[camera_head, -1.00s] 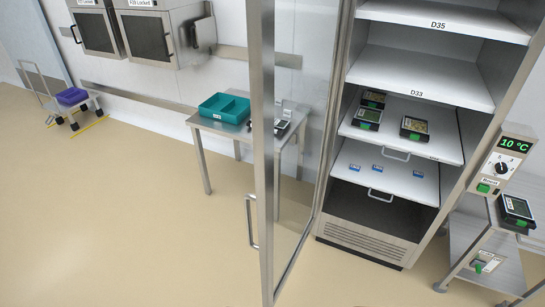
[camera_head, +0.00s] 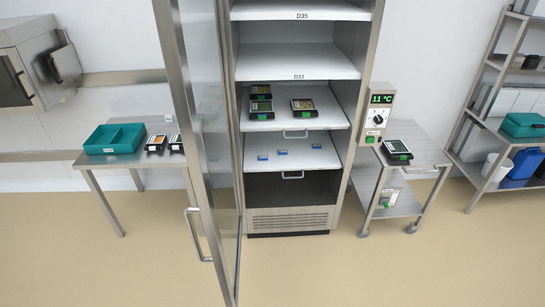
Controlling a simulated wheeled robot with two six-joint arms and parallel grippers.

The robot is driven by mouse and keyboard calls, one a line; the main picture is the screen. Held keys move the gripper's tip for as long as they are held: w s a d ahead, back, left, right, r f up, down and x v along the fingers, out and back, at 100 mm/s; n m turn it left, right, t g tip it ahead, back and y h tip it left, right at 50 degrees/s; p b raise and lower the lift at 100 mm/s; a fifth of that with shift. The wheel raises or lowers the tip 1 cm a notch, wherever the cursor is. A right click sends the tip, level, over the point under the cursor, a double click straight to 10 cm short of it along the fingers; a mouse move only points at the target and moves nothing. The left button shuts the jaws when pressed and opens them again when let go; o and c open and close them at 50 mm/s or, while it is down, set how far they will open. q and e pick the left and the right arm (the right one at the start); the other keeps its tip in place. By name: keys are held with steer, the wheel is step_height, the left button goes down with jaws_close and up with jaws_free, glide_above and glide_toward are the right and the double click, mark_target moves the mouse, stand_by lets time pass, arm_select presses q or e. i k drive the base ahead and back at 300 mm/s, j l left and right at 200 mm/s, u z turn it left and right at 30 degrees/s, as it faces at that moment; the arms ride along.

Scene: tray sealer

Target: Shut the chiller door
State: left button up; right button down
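The chiller (camera_head: 290,219) stands in the middle of the head view, with its shelves bare to the front. Its glass door (camera_head: 203,100) is hinged on the left side and stands wide open, swung out toward me. A bar handle (camera_head: 197,234) is on the door's free edge, low in the picture. Several black trays (camera_head: 303,106) lie on one pull-out shelf, and small blue items (camera_head: 282,153) lie on the shelf below. Neither of my grippers shows in this view.
A steel table (camera_head: 105,160) with a teal divided bin (camera_head: 115,138) stands left of the door. A control box (camera_head: 379,111) reading 11 °C is on the chiller's right side. The floor in front is clear.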

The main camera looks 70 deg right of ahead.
mark_target(167, 15)
steer(key=i+z, duration=0.1)
steer(key=z, duration=0.3)
steer(key=i+j+z, duration=0.1)
steer(key=z, duration=0.3)
steer(key=i+j+z, duration=0.1)
steer(key=z, duration=0.35)
steer(key=i+j+z, duration=0.1)
steer(key=z, duration=0.3)
steer(key=j+z, duration=0.2)
steer(key=z, duration=0.2)
steer(key=i+j+z, duration=0.15)
steer(key=j+z, duration=0.55)
steer(key=z, duration=0.15)
steer(key=i+j, duration=0.05)
